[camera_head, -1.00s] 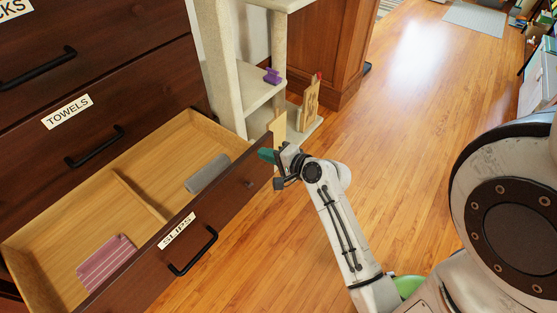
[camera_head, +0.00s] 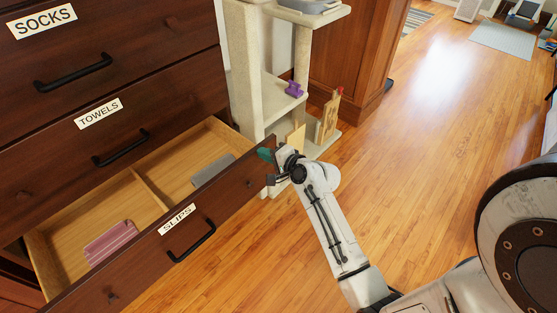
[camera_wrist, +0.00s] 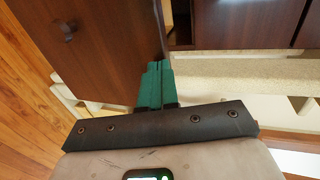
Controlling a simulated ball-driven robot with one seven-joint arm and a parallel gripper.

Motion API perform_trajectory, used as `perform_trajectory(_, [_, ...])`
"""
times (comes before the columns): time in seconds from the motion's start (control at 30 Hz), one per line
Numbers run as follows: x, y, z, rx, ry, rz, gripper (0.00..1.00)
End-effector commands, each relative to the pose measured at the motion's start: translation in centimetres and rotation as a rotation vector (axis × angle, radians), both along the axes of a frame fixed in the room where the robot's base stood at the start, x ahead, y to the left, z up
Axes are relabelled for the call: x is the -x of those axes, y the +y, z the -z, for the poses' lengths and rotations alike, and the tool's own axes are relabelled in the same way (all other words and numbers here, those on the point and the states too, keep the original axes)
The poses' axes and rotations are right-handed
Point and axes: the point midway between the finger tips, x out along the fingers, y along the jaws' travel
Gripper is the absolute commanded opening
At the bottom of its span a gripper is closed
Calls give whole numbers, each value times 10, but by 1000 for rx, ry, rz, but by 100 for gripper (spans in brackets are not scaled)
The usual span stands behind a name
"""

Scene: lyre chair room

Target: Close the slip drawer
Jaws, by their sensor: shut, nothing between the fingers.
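The slips drawer (camera_head: 140,262) is the lowest labelled drawer of the dark wooden dresser, and it stands partly open. Its label (camera_head: 177,219) and black handle (camera_head: 192,243) are on the front. A pink striped cloth (camera_head: 110,242) and a grey folded cloth (camera_head: 212,169) lie inside, on either side of a divider. My gripper (camera_head: 268,155) is at the far right end of the drawer front. In the wrist view its green fingers (camera_wrist: 156,88) are shut and empty, close to the edge of the drawer front (camera_wrist: 100,45). I cannot tell whether they touch it.
The closed towels drawer (camera_head: 60,160) and socks drawer (camera_head: 140,45) are above. A cream shelf stand (camera_head: 245,65) with a purple object (camera_head: 294,89) is right behind the drawer's far end. Open wooden floor (camera_head: 430,170) lies to the right.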

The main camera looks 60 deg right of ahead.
Motion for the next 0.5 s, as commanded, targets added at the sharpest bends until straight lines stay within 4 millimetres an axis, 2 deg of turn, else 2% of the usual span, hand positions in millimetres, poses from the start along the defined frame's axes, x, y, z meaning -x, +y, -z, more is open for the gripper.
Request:
perform_trajectory(0.03, [-16, -4, -3, 2, 0, -4, 0])
perform_trajectory(0.1, [-36, -9, -3, 2, -2, -5, 0])
perform_trajectory(0.5, [-141, -37, 2, 1, -3, -1, 0])
